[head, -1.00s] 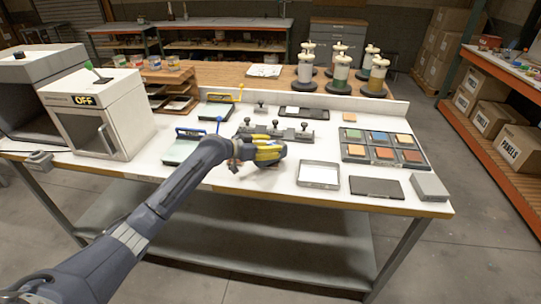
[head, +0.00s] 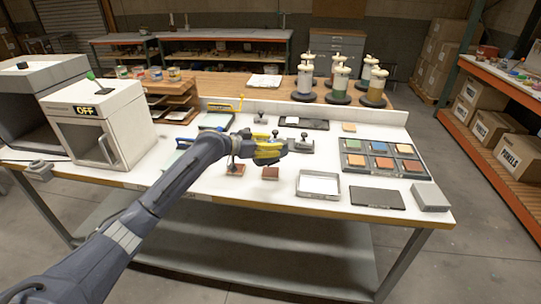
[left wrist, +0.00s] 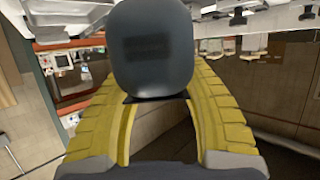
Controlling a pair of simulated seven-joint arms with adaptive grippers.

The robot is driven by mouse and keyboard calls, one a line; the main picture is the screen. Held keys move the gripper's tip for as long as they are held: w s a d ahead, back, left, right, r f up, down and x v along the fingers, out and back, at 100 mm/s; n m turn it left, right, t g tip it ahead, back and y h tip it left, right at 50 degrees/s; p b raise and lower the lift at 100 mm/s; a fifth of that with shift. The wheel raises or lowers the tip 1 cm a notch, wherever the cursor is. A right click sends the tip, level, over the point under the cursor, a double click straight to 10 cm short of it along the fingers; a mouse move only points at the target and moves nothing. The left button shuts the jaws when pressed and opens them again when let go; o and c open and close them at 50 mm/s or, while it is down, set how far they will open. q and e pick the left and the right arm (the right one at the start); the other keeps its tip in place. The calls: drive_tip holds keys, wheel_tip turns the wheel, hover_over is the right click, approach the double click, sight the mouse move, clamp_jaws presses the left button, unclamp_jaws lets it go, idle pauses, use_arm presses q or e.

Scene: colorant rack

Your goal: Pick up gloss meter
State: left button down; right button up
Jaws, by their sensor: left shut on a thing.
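My left gripper (head: 280,150) is above the front middle of the white bench top, its yellow fingers closed in. In the left wrist view, the gripper (left wrist: 158,95) has its two yellow fingers around a dark grey rounded block (left wrist: 150,45) with a darker panel on its face; it looks like the gloss meter. In the head view the fingers and wrist hide most or all of this block. My right gripper does not show.
Knobbed grey tools (head: 302,144) sit just behind the gripper. An open grey tray (head: 318,195), a dark flat plate (head: 377,198) and a rack of coloured tiles (head: 348,161) lie to the right. A white cabinet marked OFF (head: 118,120) stands left.

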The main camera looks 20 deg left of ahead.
use_arm(q)
wheel_tip(320, 180, up, 15)
idle(0.4)
idle(0.7)
